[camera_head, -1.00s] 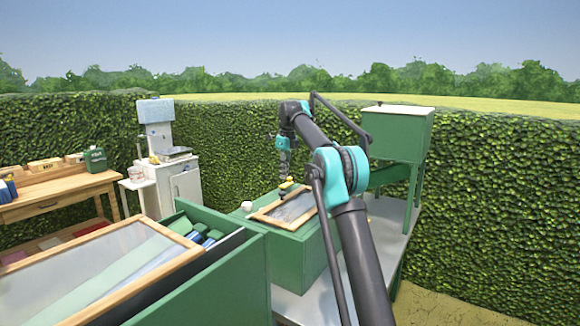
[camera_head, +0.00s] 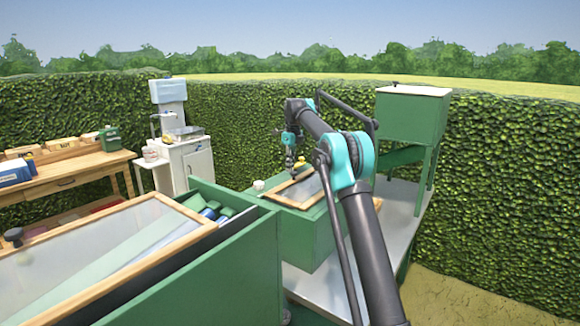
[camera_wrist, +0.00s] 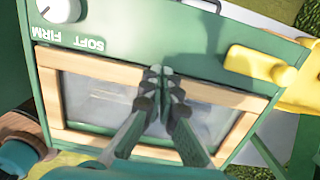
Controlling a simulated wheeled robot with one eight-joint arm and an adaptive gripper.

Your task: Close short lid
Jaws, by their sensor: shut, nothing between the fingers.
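A wood-framed lid with a clear pane (camera_head: 301,187) lies on the top of a green box (camera_head: 312,230) in the head view; it also fills the middle of the wrist view (camera_wrist: 95,100). My gripper (camera_wrist: 160,72) is shut and empty, its fingertips over the lid's far wooden rail. Whether they touch it I cannot tell. In the head view my gripper (camera_head: 293,174) is small and partly hidden by my arm. A second, larger wood-framed clear lid (camera_head: 100,250) lies over the near green chest (camera_head: 225,270), with an uncovered strip. Which lid is the short one is unclear.
A yellow handle (camera_wrist: 262,66) and a white knob (camera_wrist: 60,9) by the words SOFT FIRM are on the green top. Rolls (camera_head: 212,211) show in the near chest. A raised green box (camera_head: 412,115) stands behind. A wooden bench (camera_head: 70,185) is at left.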

